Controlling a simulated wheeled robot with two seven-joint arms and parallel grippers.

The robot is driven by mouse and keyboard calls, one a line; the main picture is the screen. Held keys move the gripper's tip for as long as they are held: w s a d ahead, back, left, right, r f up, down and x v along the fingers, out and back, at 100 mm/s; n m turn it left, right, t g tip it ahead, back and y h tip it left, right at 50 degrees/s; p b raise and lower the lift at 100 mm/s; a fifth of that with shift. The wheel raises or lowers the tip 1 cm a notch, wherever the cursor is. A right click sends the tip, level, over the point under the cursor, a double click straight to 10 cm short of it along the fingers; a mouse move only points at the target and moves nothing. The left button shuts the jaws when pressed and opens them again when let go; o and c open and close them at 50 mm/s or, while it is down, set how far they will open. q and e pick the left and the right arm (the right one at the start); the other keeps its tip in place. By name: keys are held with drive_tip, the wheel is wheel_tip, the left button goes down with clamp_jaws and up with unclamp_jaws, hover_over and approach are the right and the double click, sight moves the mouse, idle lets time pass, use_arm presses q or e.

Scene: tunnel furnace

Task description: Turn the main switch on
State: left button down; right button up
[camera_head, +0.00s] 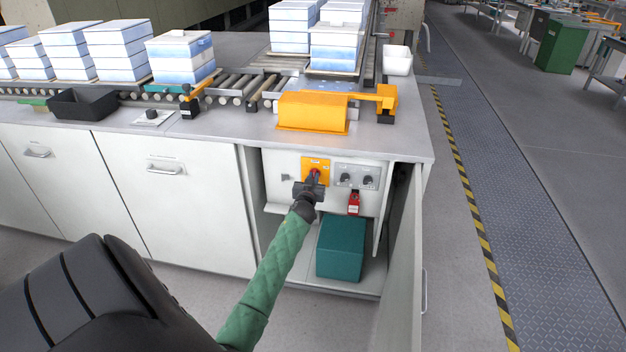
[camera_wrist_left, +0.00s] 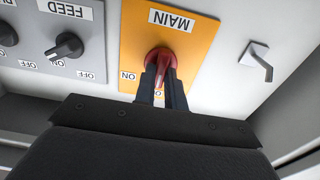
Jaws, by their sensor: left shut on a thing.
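The main switch (camera_head: 315,171) is a red rotary knob on a yellow plate inside the open cabinet. In the left wrist view the red knob (camera_wrist_left: 160,60) appears upside down, below the word MAIN. An ON label shows at its left; another label below it is mostly hidden by my fingers. My left gripper (camera_head: 313,183) has its two fingers on either side of the knob's grip and is shut on it. My right gripper is not in view.
A grey panel with two black knobs (camera_head: 357,178) sits right of the switch, with a red padlock (camera_head: 353,203) below. A teal box (camera_head: 341,248) stands in the cabinet. The open cabinet door (camera_head: 402,270) stands at the right. A small latch (camera_wrist_left: 260,58) is near the plate.

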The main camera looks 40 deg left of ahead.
use_arm(q)
drive_tip(key=shift+w+d+f+m, duration=0.1)
drive_tip(key=shift+m, duration=2.85)
drive_tip(key=shift+d+m, duration=0.1)
drive_tip(key=shift+m, duration=2.85)
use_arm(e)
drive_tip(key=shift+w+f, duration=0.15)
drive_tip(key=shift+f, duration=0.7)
use_arm(q)
drive_tip(key=c, duration=1.5)
unclamp_jaws()
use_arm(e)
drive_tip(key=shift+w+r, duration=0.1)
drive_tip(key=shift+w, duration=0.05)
use_arm(q)
drive_tip(key=shift+o, duration=0.2)
